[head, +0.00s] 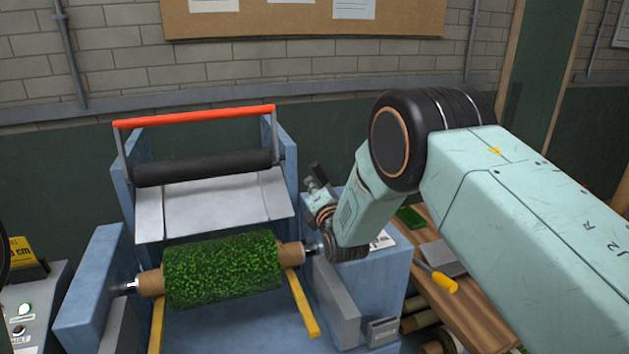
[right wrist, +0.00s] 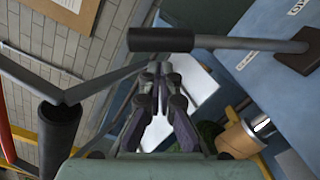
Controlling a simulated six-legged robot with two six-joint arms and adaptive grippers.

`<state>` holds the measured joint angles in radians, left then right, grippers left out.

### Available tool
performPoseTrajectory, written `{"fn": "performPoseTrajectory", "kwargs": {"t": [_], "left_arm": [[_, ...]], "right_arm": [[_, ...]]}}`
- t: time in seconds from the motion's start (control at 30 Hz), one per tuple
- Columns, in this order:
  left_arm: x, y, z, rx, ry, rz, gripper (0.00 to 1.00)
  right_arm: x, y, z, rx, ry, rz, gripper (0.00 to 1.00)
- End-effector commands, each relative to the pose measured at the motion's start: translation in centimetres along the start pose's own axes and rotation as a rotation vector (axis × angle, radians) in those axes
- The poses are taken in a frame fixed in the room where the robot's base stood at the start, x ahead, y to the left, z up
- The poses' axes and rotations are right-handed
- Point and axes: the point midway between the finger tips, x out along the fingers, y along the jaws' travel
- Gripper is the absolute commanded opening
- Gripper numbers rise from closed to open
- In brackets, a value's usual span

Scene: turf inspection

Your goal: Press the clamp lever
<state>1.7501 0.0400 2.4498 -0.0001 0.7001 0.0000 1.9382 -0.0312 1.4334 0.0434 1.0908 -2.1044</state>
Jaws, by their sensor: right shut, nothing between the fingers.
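A lever with a black grip (right wrist: 160,40) and a grey rod shows in the right wrist view. Its rod runs right to a dark base on a blue housing (right wrist: 262,75). In the head view I cannot make the lever out; my right arm covers part of that housing (head: 385,285). My right gripper (head: 317,178) is above the housing's left edge. In the right wrist view its fingers (right wrist: 158,68) are shut and empty, just below the black grip in the picture. Whether they touch it I cannot tell. My left gripper is not in view.
A green turf roll (head: 222,270) lies on a brown core in the blue machine. Behind it are a black roller (head: 205,168) and an orange bar (head: 195,115). A wooden bench (head: 475,315) with a yellow-handled tool (head: 444,282) stands right. A control panel (head: 28,310) is at left.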

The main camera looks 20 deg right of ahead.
Motion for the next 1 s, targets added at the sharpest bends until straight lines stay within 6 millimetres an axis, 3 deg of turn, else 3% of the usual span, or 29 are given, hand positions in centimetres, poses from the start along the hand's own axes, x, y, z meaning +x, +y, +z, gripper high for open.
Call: {"fn": "performPoseTrajectory", "kwargs": {"t": [0.67, 1.0], "left_arm": [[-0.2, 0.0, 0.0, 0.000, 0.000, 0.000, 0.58], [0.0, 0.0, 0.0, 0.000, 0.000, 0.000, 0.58]], "right_arm": [[0.2, 0.0, 1.3, 0.026, -0.001, -0.001, 0.00], [0.4, 0.2, 5.2, 0.237, -0.007, -0.009, 0.00]]}}
